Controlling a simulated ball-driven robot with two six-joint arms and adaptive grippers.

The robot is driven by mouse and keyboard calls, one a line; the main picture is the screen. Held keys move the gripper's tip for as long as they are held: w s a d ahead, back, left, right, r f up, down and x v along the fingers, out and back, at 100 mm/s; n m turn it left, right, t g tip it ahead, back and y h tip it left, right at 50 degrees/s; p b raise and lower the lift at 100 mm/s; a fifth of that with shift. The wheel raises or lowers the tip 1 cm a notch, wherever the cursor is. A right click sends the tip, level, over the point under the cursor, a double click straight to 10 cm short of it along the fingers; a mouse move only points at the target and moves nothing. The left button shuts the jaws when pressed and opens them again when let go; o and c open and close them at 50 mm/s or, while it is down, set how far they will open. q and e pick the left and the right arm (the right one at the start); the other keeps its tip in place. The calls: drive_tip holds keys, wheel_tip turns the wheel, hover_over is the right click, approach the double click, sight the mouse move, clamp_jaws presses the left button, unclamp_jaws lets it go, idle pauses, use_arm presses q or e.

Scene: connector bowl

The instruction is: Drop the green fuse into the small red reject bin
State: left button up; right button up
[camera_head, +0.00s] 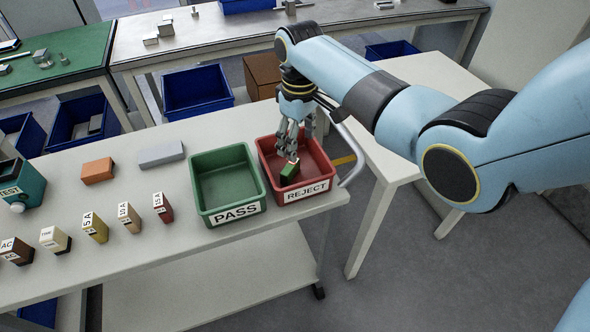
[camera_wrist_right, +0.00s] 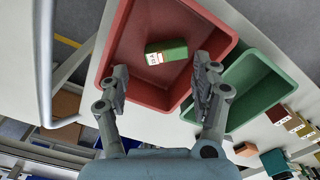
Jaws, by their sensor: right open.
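The green fuse (camera_head: 289,173) is inside the red reject bin (camera_head: 312,196), near its front left. In the right wrist view the green fuse (camera_wrist_right: 168,51) lies over the bin's floor with its pale labelled end showing, and the red bin (camera_wrist_right: 134,88) surrounds it. My right gripper (camera_head: 291,150) points down into the red bin, just above and behind the fuse. In the right wrist view its fingers (camera_wrist_right: 160,80) are spread apart with nothing between them, and the fuse is beyond the tips. My left gripper is not in view.
A green PASS bin (camera_head: 234,212) stands directly left of the red bin. Several other fuses (camera_head: 95,227) stand in a row on the table's left, with an orange block (camera_head: 97,171) and a grey block (camera_head: 161,154) behind. A metal handle (camera_head: 355,165) curves beside the red bin at the table's right end.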

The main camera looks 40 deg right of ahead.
wheel_tip(320, 180, up, 10)
drive_tip(key=shift+r, duration=0.15)
idle(0.4)
